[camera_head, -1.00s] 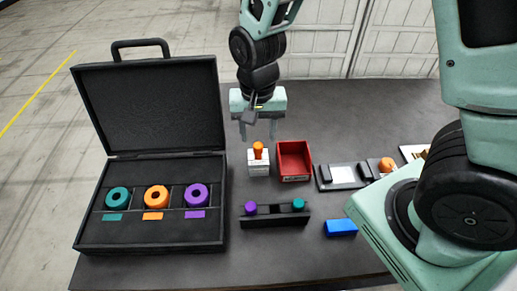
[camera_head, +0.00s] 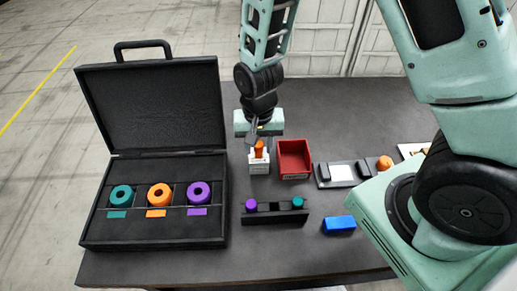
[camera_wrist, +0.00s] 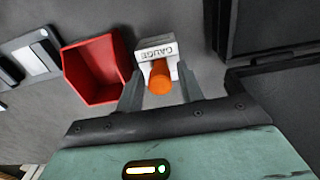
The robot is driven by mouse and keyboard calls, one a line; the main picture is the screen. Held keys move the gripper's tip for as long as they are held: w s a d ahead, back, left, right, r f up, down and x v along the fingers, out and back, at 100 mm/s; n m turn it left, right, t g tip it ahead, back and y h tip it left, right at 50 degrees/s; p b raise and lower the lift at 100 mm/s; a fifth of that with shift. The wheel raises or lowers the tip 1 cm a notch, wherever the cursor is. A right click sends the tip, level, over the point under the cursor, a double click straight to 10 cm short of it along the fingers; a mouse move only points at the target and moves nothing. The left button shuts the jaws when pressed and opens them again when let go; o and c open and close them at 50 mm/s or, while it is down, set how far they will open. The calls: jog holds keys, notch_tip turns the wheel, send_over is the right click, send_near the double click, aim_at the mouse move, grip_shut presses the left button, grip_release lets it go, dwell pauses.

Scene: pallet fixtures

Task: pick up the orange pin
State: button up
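The orange pin (camera_head: 259,151) stands upright in a white block (camera_head: 259,167) near the middle of the table. In the wrist view the orange pin (camera_wrist: 160,78) shows its rounded top, and the white block (camera_wrist: 156,49) is marked "GAUGE". My gripper (camera_wrist: 160,70) is open, with one finger on each side of the pin and a visible gap to it on both sides. In the head view my gripper (camera_head: 260,150) points down over the block, and its palm is above the pin.
A red bin (camera_head: 294,160) stands close to the right of the block. An open black case (camera_head: 150,240) with teal, orange and purple rings is at the left. A black holder (camera_head: 274,217) with purple and teal pins and a blue block (camera_head: 339,224) lie nearer.

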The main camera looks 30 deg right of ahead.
grip_shut()
jog(key=shift+r, duration=0.1)
